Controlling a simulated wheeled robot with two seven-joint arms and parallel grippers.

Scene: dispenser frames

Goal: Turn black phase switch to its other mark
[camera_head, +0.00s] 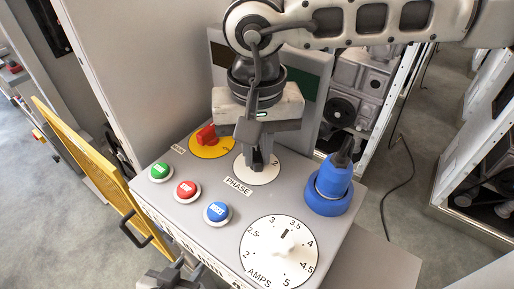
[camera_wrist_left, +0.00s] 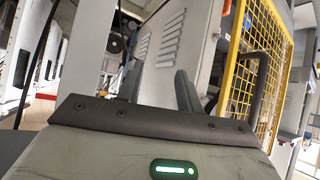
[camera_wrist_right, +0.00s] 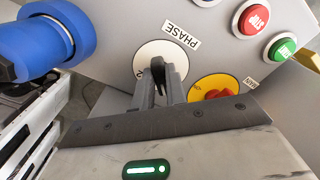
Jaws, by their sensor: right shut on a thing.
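The black phase switch (camera_wrist_right: 158,70) sits on a white round dial (camera_head: 268,177) above the PHASE label (camera_head: 238,186). In the right wrist view the knob stands between the two fingertips (camera_wrist_right: 160,84). My left gripper (camera_head: 172,276) is at the bottom edge of the head view, off the panel, with its fingers (camera_wrist_left: 160,88) apart and nothing between them.
Close to the dial are a red switch on a yellow disc (camera_head: 208,152) and a blue connector (camera_head: 329,189). Green (camera_head: 160,171), red (camera_head: 186,190) and blue (camera_head: 217,212) buttons and the AMPS dial (camera_head: 279,262) lie nearer. A yellow mesh guard (camera_head: 84,152) stands at left.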

